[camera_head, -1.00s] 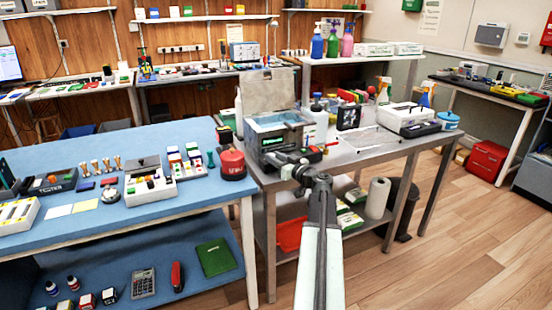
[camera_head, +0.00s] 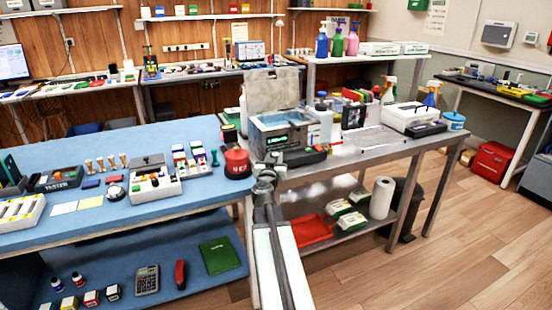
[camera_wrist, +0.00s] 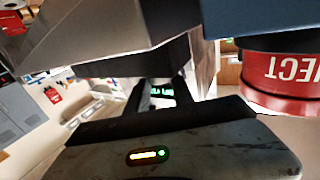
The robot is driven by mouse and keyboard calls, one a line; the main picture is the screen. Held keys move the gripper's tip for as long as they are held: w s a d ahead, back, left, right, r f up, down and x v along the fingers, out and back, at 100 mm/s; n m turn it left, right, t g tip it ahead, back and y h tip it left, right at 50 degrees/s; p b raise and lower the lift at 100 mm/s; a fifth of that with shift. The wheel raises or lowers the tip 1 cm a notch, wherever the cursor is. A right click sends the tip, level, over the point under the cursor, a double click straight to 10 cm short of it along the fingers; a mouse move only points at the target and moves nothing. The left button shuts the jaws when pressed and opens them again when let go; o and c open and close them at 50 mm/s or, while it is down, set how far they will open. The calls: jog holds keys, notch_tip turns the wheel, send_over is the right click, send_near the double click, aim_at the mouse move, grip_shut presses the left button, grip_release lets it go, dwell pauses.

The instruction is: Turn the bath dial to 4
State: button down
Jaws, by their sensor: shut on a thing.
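The bath (camera_head: 283,135) is a grey box with a raised lid and a green-lit display, at the left end of the metal table. My gripper (camera_head: 264,172) is at the lower left of its front face. The wrist view is upside down. In it the bath's housing (camera_wrist: 95,30) fills the top, and the green display shows between the two dark fingers of my gripper (camera_wrist: 160,92). The fingers are close together at the bath front, shut on what seems to be the dial. The dial itself and its setting are hidden.
A red reject bin (camera_head: 236,163) stands close left of my gripper on the blue bench (camera_head: 110,215); it also shows in the wrist view (camera_wrist: 282,82). A black tool or case (camera_head: 305,156) lies at the bath's front right. Bottles stand behind.

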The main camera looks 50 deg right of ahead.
jog(key=shift+w+m+g+h, duration=0.1)
jog(key=shift+m+g+h, duration=0.35)
jog(key=shift+g, duration=0.25)
jog(key=c, duration=1.1)
grip_release()
jog(key=shift+a, duration=0.1)
